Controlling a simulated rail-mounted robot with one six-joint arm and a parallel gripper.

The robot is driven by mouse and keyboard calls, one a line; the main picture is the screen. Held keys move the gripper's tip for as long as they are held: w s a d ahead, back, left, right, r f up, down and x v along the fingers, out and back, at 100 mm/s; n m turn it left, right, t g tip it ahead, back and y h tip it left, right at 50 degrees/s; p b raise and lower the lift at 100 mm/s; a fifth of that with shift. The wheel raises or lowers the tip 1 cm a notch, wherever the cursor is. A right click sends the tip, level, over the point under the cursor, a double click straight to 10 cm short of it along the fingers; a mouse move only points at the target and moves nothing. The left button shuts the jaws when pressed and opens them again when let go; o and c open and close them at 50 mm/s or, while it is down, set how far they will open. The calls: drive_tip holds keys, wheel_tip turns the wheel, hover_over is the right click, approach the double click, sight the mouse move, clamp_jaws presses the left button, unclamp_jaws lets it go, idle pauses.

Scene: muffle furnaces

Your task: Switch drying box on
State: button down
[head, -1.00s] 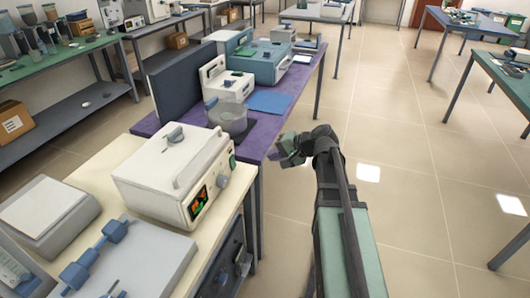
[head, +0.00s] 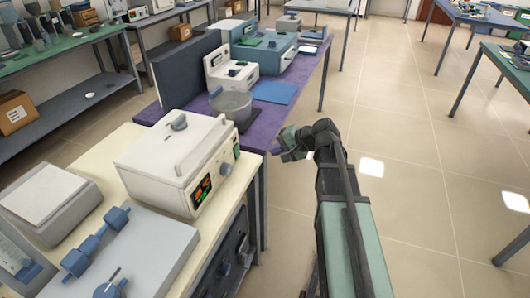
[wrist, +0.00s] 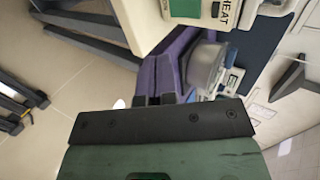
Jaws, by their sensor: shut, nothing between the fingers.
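A white lidded box (head: 180,160) stands on the cream bench at the left; it may be the drying box, but no name is readable. Its front has a lit red and green display (head: 203,188), a grey knob (head: 225,170) and a small green part (head: 236,152).
A purple bench (head: 262,122) behind carries a round pot (head: 231,108) and white and blue instruments. A dark-fronted unit (head: 235,250) with a knob sits under the cream bench. A grey scale-like device (head: 50,205) stands at the left. The aisle floor at the right is clear.

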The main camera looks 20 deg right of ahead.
sight(239, 155)
drive_tip(key=b+x, duration=0.1)
drive_tip(key=x, duration=0.3)
drive_tip(key=r+b+x, duration=0.1)
drive_tip(key=b+x, duration=0.1)
drive_tip(key=x, duration=0.2)
drive_tip(key=b+x, duration=0.1)
drive_tip(key=x, duration=0.3)
drive_tip(key=shift+w+a+r+b, duration=0.2)
drive_tip(key=shift+w+a+b, duration=0.1)
drive_tip(key=shift+w+a, duration=0.1)
drive_tip(key=shift+s, duration=0.1)
drive_tip(key=shift+a+f+b, duration=0.2)
drive_tip(key=shift+a+b, duration=0.1)
drive_tip(key=shift+d+r, duration=0.15)
drive_tip(key=shift+d, duration=0.1)
drive_tip(key=shift+r, duration=0.15)
